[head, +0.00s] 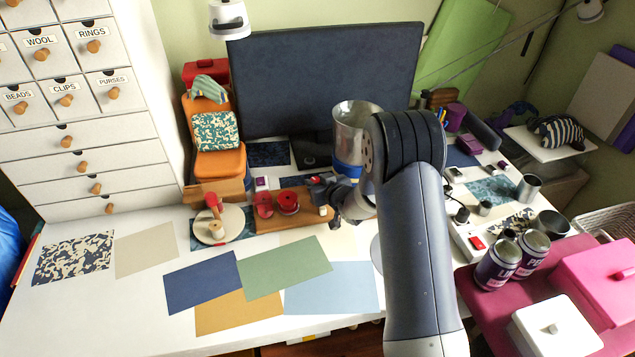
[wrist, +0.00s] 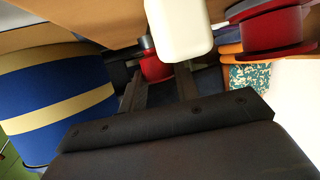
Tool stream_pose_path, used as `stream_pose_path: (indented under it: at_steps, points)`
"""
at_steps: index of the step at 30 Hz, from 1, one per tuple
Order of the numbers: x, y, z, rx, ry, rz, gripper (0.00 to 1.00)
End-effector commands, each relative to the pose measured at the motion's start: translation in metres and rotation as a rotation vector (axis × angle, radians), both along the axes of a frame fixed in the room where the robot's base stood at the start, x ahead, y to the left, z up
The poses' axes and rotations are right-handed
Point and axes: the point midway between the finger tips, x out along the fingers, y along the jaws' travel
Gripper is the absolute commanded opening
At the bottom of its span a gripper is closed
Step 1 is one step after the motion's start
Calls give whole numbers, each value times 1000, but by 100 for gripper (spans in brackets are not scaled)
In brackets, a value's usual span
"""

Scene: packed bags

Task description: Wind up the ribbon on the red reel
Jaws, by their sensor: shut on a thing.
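The red reel (head: 287,203) sits on a wooden base (head: 300,220) left of my gripper (head: 322,190) in the head view. A red reel (wrist: 272,35) shows at the upper right of the wrist view. My gripper (wrist: 158,82) is shut on a small red knob (wrist: 155,68) with a grey end, seen between its fingers. A cream block (wrist: 180,27) partly covers the right fingertip in the wrist view. A second red piece (head: 263,204) stands just left of the reel. I cannot make out a loose ribbon.
A blue and yellow banded cylinder (wrist: 55,98) is close on the left in the wrist view. A metal can (head: 352,122) stands behind my gripper. A round wooden disc (head: 232,226) with a red handle lies left of the reel. Flat coloured sheets (head: 285,265) cover the front table.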

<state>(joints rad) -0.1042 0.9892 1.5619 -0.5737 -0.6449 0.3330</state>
Motion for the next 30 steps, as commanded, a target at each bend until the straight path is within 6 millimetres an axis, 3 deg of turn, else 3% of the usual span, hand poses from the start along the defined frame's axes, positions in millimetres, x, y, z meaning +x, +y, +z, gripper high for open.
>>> stream_pose_path:
  at_steps: [29,30]
  points:
    - [0,2,2,2,-2,-141,7]
    - [0,2,2,2,-2,-141,31]
